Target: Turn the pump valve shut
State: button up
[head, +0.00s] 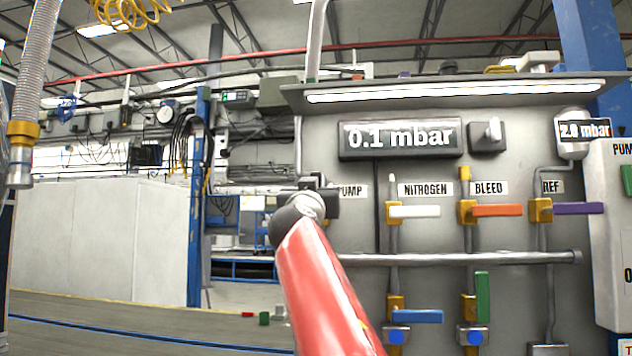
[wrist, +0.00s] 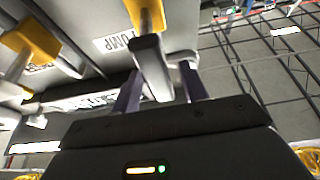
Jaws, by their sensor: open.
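The pump valve shows in the wrist view as a yellow body (wrist: 148,15) with a dark grey bar handle (wrist: 153,68), beside the PUMP label (wrist: 113,43). My gripper (wrist: 160,76) is open, with one finger on each side of the handle. I cannot tell whether either finger touches it. In the head view my gripper (head: 320,197) is at the panel's left side, next to the PUMP label (head: 352,191). My red arm and gripper hide the pump valve there.
The grey panel (head: 500,330) carries a white NITROGEN handle (head: 414,211), an orange BLEED handle (head: 497,210) and a purple REF handle (head: 578,208), all horizontal. Below are a blue handle (head: 417,316) and an upright green one (head: 482,296). A display (head: 400,137) reads 0.1 mbar.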

grip_shut()
dwell(0.3)
